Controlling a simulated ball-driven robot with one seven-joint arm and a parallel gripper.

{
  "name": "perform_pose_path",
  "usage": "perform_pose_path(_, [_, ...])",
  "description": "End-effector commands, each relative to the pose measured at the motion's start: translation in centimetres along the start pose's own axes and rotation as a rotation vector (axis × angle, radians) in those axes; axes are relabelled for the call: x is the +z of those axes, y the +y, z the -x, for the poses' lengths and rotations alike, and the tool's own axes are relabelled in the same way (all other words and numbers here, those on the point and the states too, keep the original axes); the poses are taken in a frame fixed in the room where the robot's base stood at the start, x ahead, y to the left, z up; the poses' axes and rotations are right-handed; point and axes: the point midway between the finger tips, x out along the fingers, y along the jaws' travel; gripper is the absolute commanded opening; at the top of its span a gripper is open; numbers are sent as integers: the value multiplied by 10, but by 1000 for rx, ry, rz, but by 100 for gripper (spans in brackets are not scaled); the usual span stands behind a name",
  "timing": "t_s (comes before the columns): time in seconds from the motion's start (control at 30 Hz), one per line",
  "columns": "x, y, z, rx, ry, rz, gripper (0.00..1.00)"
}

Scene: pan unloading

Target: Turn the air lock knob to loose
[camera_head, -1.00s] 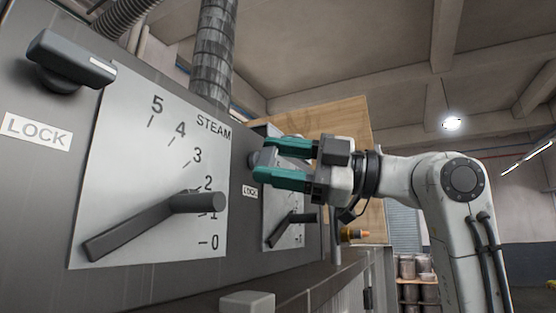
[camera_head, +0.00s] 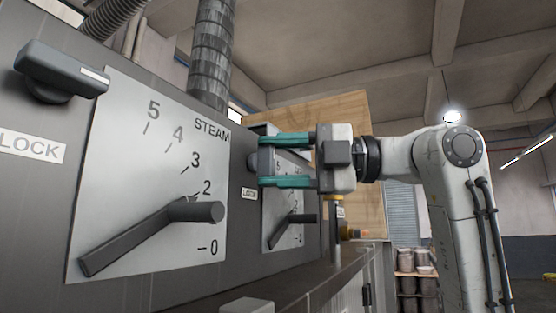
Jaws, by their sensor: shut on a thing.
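My gripper (camera_head: 287,162) is at the far end of the machine front, with its teal fingers one above the other. It is shut on the far lock knob (camera_head: 268,160), a grey knob mostly hidden between the fingers. A small LOCK label (camera_head: 249,194) sits below and left of it. A nearer lock knob (camera_head: 62,70), dark grey with a white mark, is at upper left above a large LOCK label (camera_head: 31,147). The word AIR cannot be read on any panel.
The near white dial plate (camera_head: 120,150) reads STEAM, and its dark lever (camera_head: 140,235) points down left. A second, smaller dial plate (camera_head: 272,230) with a lever (camera_head: 292,218) lies below my gripper. A ledge (camera_head: 290,285) runs along the machine's foot.

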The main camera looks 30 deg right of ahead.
Motion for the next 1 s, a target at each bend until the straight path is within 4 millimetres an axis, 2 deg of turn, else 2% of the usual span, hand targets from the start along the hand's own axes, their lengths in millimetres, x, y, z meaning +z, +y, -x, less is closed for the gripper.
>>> perform_pose_path(0.3, [0, -2, 0, -6, 1, 4, 21])
perform_pose_path(0.33, [0, -2, 0, -6, 1, 4, 52])
perform_pose_path(0.6, [0, -1, 0, -3, 0, 2, 77])
perform_pose_path(0.87, [0, -1, 2, -2, -1, 1, 77])
perform_pose_path(1.0, [1, -2, 15, 0, -3, 1, 77])
